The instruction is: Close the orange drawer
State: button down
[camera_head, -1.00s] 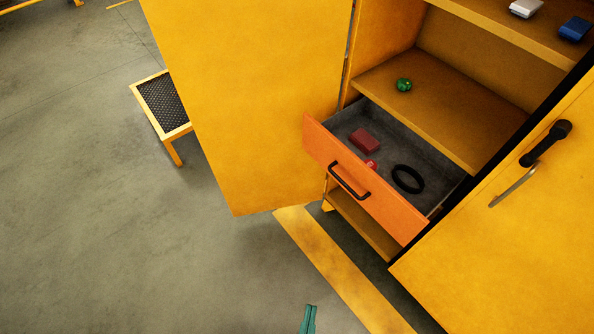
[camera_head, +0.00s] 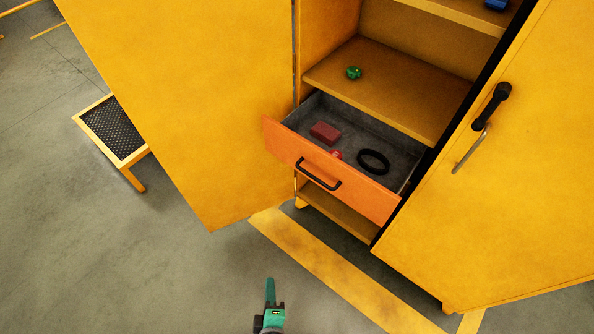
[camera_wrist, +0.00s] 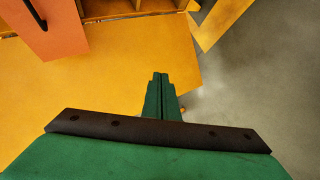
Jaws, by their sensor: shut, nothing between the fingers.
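The orange drawer (camera_head: 335,180) is pulled out of the yellow cabinet, with a black bar handle (camera_head: 318,174) on its front. Inside it lie a dark red block (camera_head: 325,133), a small red item (camera_head: 336,155) and a black ring (camera_head: 373,162). In the wrist view, the drawer front (camera_wrist: 55,35) shows at the upper left with part of its handle. My green gripper (camera_head: 270,287) is in front of the cabinet, below the drawer in the head view and apart from it. Its fingers (camera_wrist: 161,80) are together and empty in the wrist view.
The left cabinet door (camera_head: 190,100) stands open beside the drawer. The right door (camera_head: 490,190) also stands near it, with a black handle. A green item (camera_head: 354,73) sits on the shelf above. A low step (camera_head: 112,130) stands at left. Grey floor is clear in front.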

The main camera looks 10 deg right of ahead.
jog(key=w+d+f+n+h, duration=0.1)
jog(key=w+f+n+h, duration=0.1)
jog(key=w+n, duration=0.3)
jog(key=n+g+h, duration=0.1)
jog(key=n+h, duration=0.6)
jog(key=h, duration=0.4)
send_near(305, 164)
jog(key=x, duration=0.6)
jog(key=shift+w+d, duration=0.15)
jog(key=shift+d, duration=0.05)
